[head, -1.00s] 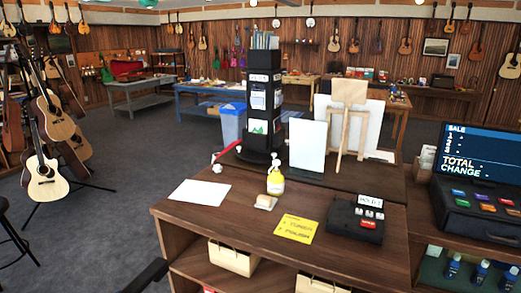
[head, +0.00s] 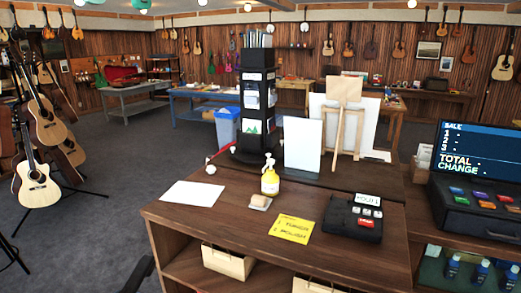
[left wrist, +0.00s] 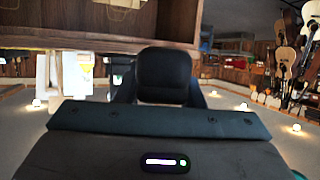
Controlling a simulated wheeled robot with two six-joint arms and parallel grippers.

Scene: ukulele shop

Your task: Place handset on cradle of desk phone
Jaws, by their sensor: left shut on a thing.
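The desk phone (head: 352,221) is a black, wedge-shaped unit with several pale keys, a red key and a white label at its back edge. It sits on the right part of the wooden counter (head: 185,228); no handset shows lying on it. In the left wrist view, a dark rounded piece, apparently one end of the handset (left wrist: 165,70), stands between the dark fingers of my left gripper (left wrist: 163,96). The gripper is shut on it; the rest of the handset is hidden. Neither gripper is clearly seen in the head view. My right gripper is out of view.
A yellow note (head: 293,229), a yellow pump bottle (head: 270,181), a small block (head: 259,203) and a white sheet (head: 192,193) lie or stand left of the phone. A till (head: 472,195) is at right. A black display tower (head: 257,110) and easel (head: 343,120) stand behind.

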